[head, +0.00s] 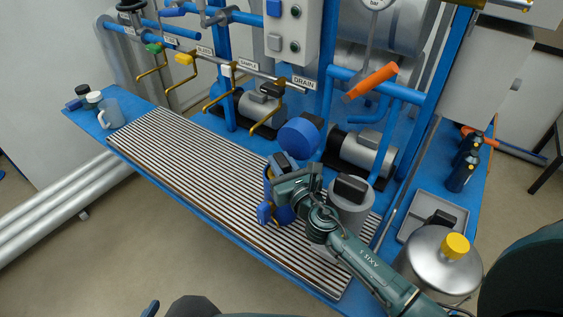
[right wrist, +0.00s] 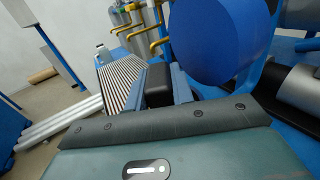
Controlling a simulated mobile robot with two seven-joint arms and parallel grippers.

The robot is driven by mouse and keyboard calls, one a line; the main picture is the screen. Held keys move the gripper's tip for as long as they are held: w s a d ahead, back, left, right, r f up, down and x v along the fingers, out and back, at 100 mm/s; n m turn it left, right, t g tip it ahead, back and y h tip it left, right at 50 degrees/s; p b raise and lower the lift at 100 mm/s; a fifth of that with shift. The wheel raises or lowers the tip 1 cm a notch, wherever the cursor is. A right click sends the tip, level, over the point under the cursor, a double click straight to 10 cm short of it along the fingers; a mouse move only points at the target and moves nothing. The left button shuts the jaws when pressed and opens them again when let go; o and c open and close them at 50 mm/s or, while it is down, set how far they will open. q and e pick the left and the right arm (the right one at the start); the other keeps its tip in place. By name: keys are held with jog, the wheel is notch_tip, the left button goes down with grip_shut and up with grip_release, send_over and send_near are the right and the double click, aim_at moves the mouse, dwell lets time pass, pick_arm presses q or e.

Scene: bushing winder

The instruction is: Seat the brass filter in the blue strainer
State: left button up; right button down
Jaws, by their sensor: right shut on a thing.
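The blue strainer appears to be the large blue round body (head: 300,137) on the skid, just beyond my right gripper; it looms close in the right wrist view (right wrist: 215,40). My right gripper (head: 271,187) is over the slatted grating, apart from that body. Its blue fingers are shut on a black block-shaped grip (right wrist: 158,86). What hangs under this grip is hidden by the gripper, and I cannot make out any brass filter surface. A blue tip (head: 150,308) at the bottom edge seems to be part of my left gripper; its jaws are out of frame.
A grey cylinder (head: 350,207) with a black handle stands right of my gripper. A grey tray (head: 431,215) and a steel pot (head: 437,262) with a yellow knob are farther right. Brass levers (head: 268,115) line the back. The slatted grating (head: 190,150) is clear on the left.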

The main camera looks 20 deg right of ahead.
dwell(0.4)
jog(key=shift+f+b, duration=0.3)
jog(key=c, duration=1.1)
grip_release()
jog(key=shift+f, duration=0.1)
